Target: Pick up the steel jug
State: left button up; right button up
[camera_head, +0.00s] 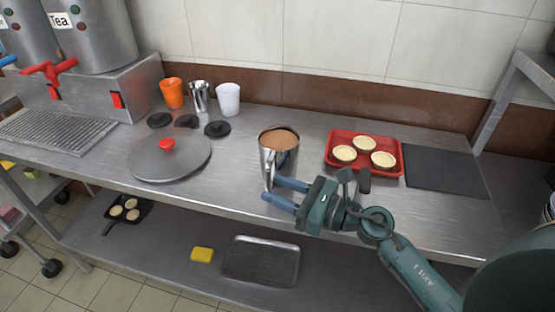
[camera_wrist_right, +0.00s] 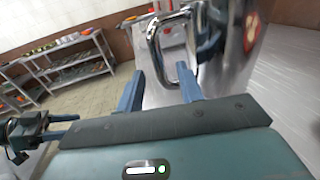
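The steel jug (camera_head: 278,151) stands upright on the steel counter, filled near the brim with brown liquid. Its handle faces the front, toward my right gripper. My right gripper (camera_head: 270,188) is open, with its two blue fingers pointing at the handle from the front right. In the right wrist view, the jug's shiny body (camera_wrist_right: 228,50) is at the upper right. Its looped handle (camera_wrist_right: 153,47) shows beyond and between the spread fingertips (camera_wrist_right: 158,82). The fingers do not appear closed on it.
A red tray (camera_head: 337,169) with three pastry cases lies right of the jug, beside a dark mat (camera_head: 447,170). A round lid (camera_head: 168,162) with a red knob lies left. An orange cup (camera_head: 172,93), a steel cup (camera_head: 199,97) and a white cup (camera_head: 228,99) stand behind.

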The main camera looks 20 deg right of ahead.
aim_at(268, 184)
jog(key=shift+x, duration=1.55)
jog(key=shift+c, duration=0.3)
grip_shut()
jog(key=shift+r, duration=0.25)
